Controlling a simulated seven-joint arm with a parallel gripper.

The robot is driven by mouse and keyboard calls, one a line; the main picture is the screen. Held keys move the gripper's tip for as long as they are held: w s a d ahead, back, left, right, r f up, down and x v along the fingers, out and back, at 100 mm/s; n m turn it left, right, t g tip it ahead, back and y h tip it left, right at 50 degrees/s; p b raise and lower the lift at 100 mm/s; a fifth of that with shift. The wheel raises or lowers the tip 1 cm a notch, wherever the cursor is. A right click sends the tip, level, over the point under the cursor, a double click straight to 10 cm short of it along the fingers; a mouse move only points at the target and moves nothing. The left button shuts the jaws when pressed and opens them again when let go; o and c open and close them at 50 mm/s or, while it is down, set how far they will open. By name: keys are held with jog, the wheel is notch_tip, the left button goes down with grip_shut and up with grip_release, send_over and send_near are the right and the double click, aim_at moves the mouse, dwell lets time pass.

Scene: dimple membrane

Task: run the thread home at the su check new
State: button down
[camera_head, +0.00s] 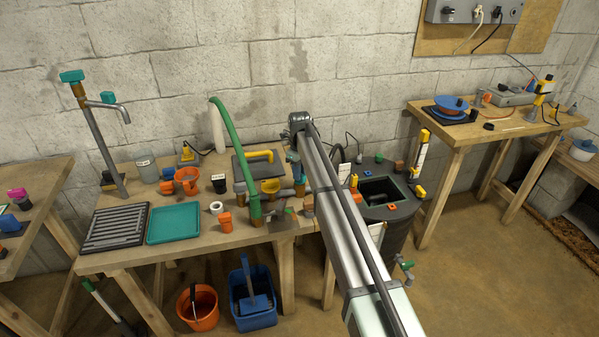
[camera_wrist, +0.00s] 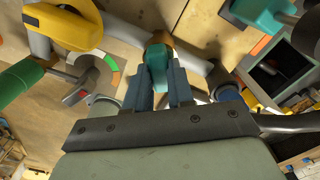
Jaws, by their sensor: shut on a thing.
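My gripper (camera_wrist: 158,88) is shut on a teal piece (camera_wrist: 156,66) with a yellow-orange part (camera_wrist: 160,38) at its far end. In the head view, my gripper (camera_head: 292,160) is over the right end of the workbench, mostly hidden by my arm. A grey pipe run (camera_wrist: 195,62) crosses beyond the fingers in the wrist view. I cannot tell which fitting is the new su check, or whether the held piece touches the pipe. Its thread is not visible.
A dark tank (camera_head: 398,228) stands right of the bench. A teal tray (camera_head: 173,223) is at the left.

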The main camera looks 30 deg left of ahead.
jog(key=m, duration=0.3)
jog(key=shift+w, duration=0.1)
jog(key=c, duration=0.6)
grip_release()
jog(key=n, duration=0.5)
jog(key=shift+n, duration=0.7)
